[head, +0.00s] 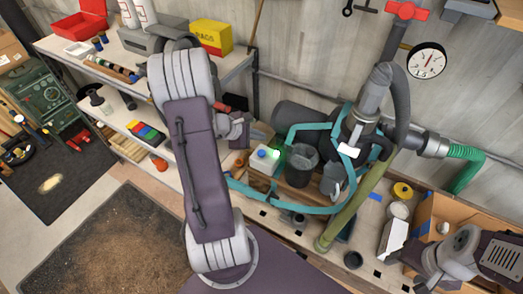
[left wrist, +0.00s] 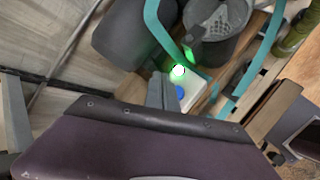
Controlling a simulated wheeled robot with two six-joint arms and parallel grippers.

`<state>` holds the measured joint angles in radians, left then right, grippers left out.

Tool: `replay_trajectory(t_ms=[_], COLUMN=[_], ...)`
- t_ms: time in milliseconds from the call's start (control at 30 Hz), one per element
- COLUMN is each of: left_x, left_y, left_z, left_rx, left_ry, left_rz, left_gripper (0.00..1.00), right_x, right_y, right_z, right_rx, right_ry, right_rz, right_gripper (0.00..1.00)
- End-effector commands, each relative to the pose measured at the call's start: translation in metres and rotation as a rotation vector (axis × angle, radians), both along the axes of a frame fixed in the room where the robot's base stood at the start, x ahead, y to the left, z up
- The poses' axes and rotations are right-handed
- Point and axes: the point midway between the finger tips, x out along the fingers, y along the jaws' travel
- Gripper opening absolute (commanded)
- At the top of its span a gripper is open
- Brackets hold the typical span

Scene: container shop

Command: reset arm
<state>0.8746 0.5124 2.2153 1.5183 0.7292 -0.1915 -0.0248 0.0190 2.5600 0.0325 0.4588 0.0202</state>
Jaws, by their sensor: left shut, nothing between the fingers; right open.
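My left arm rises through the middle of the head view and bends over at the top. Its left gripper (head: 238,129) shows only in part behind the purple arm link, above the bench. In the left wrist view the left gripper's fingers (left wrist: 163,92) are shut and empty. They appear near a white box with a blue cap (left wrist: 186,94), but I cannot tell the exact gap. My right gripper (head: 420,266) is at the lower right of the head view, open, beside a cardboard box (head: 470,210).
A dark bin (head: 300,164) and teal tubing (head: 292,208) stand close to the left gripper. A green hose (head: 465,168) is at the right. A shelf holds a yellow box (head: 211,36) and a red tray (head: 80,27). Open floor with a brown mat (head: 100,245) is at lower left.

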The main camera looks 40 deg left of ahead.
Motion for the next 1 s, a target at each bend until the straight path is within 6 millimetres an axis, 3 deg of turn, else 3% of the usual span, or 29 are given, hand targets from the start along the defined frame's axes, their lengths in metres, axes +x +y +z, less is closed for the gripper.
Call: replay_trajectory(t_ms=[333,433,567,600,700,833,1000], left_x=[0.0,-0.002,-0.028,-0.043,-0.087,-0.122,-0.132], left_y=[-0.001,-0.022,-0.099,-0.124,-0.166,-0.183,-0.187], left_z=[-0.001,-0.007,-0.027,-0.035,-0.053,-0.064,-0.065], left_rx=[0.0,0.025,0.153,0.223,0.442,0.742,0.972], left_ry=[0.001,0.025,0.116,0.15,0.207,0.207,0.159], left_rz=[-0.003,-0.092,-0.472,-0.636,-1.06,-1.517,-1.803], left_gripper=[0.0,0.0,0.0,0.0,0.0,0.0,0.0], right_x=[0.0,0.0,0.0,0.0,0.0,0.0,0.0], right_y=[0.0,0.0,0.0,0.0,0.0,0.0,0.0], right_z=[-0.001,-0.006,-0.023,-0.03,-0.046,-0.06,-0.066], right_rx=[0.0,0.0,0.0,0.0,0.0,0.0,0.0], right_ry=[0.0,0.0,0.0,0.0,0.0,0.0,0.0], right_rz=[0.0,0.0,0.0,0.0,0.0,0.0,0.0], right_gripper=[0.63,0.63,0.63,0.63,0.63,0.63,0.63])
